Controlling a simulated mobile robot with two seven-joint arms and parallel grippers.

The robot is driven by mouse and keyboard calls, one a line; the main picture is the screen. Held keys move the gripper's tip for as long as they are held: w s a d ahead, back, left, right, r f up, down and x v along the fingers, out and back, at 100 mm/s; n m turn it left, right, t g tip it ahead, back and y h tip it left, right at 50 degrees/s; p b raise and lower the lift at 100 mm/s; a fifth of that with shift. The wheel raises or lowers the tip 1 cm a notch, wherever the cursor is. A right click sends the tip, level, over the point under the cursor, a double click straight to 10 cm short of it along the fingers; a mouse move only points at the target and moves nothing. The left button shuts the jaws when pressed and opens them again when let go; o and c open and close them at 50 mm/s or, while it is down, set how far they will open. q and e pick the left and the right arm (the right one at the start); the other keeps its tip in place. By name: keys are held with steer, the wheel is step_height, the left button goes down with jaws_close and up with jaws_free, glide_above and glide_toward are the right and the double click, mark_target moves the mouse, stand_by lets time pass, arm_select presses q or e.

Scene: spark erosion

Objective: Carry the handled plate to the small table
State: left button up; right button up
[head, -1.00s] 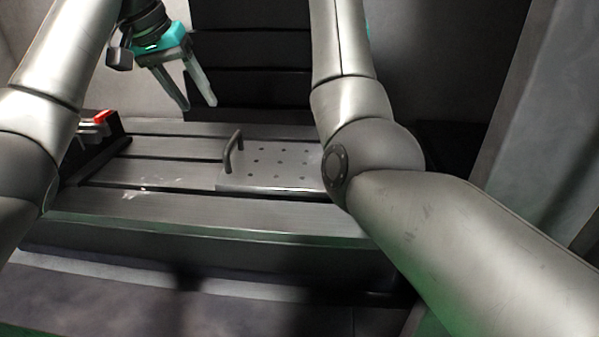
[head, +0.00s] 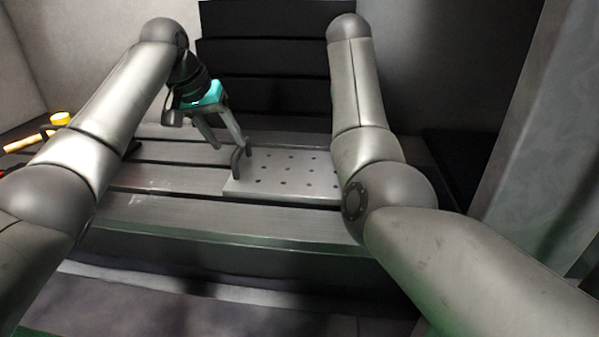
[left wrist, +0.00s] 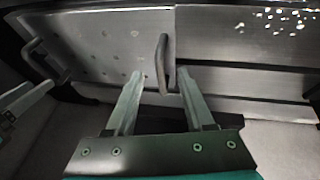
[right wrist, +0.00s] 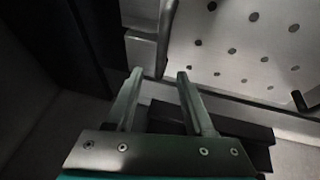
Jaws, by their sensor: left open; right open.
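The handled plate (head: 285,178) is a flat grey metal plate with a grid of holes, lying on the slotted machine bed. Its left handle (head: 237,163) stands up in the head view. My left gripper (head: 229,146) is open just behind and above that handle; in the left wrist view the handle (left wrist: 164,62) shows between its open fingers, not gripped. My right gripper (right wrist: 160,74) is open; in the right wrist view the plate's other handle (right wrist: 167,35) shows just beyond its fingertips. In the head view my right arm hides that handle and the right gripper.
The slotted bed (head: 150,205) has bare room left of the plate. A hammer-like tool with a yellow head (head: 60,118) lies at the far left. Black stepped panels (head: 265,65) stand behind the bed. A pale upright wall (head: 540,130) bounds the right. No small table is seen.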

mark_target(237, 151)
arm_select(q)
steer(key=x, duration=0.6)
arm_select(e)
steer(key=x, duration=0.6)
arm_select(q)
steer(key=shift+c, duration=0.2)
arm_select(e)
steer(key=shift+r, duration=0.1)
steer(key=shift+c, duration=0.2)
arm_select(q)
steer(key=shift+r, duration=0.1)
jaws_close()
arm_select(e)
jaws_close()
arm_select(q)
steer(key=shift+w+d+r, duration=0.1)
steer(key=shift+r, duration=0.2)
arm_select(e)
steer(key=shift+w+r, duration=0.1)
steer(key=shift+r, duration=0.2)
arm_select(q)
steer(key=shift+w, duration=0.1)
